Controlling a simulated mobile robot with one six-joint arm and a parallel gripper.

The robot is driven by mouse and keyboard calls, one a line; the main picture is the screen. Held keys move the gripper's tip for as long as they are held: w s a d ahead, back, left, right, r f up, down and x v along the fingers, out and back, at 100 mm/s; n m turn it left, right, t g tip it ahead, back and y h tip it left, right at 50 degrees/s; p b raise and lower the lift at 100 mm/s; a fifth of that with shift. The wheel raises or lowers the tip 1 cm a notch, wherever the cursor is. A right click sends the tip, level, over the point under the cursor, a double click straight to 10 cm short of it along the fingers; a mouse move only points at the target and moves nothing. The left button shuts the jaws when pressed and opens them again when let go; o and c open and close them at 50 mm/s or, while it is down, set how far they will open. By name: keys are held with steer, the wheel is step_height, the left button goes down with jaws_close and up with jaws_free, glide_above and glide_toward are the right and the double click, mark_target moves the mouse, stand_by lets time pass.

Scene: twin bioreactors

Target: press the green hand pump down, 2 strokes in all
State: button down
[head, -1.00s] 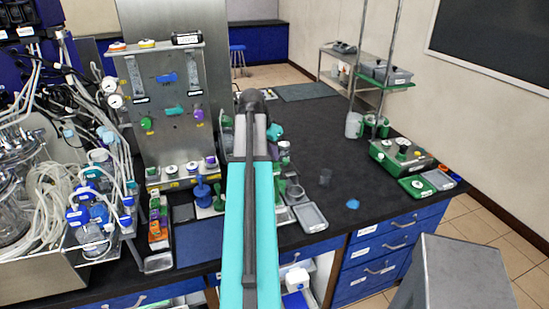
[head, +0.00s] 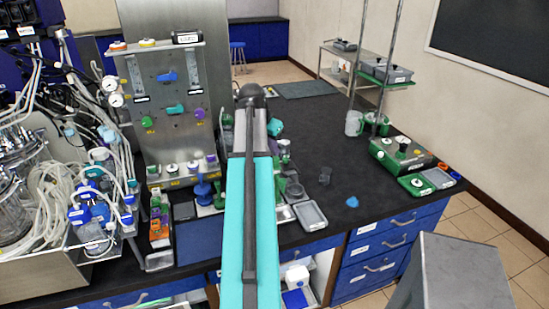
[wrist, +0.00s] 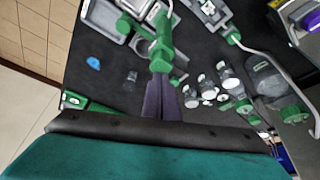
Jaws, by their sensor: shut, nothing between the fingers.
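The green hand pump (wrist: 162,50) shows in the wrist view as a green upright part just beyond my fingertips. My gripper (wrist: 162,84) has its dark fingers together, pointing at the pump, with nothing held between them. Whether the fingertips touch the pump or stand above it I cannot tell. In the head view my teal arm reaches over the bench and hides the gripper and most of the pump area.
A blue pump-like piece (head: 203,190) stands left of my arm. A grey tray (head: 310,215), a small beaker (head: 325,176) and a blue blob (head: 352,201) lie to the right.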

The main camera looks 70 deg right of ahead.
steer(key=shift+f+b, duration=0.65)
steer(key=shift+f, duration=0.8)
steer(key=shift+r, duration=0.1)
steer(key=shift+r+p, duration=0.9)
steer(key=shift+r, duration=0.45)
steer(key=shift+r, duration=0.1)
steer(key=shift+r+p, duration=1.85)
steer(key=shift+r, duration=1.1)
steer(key=shift+s, duration=0.1)
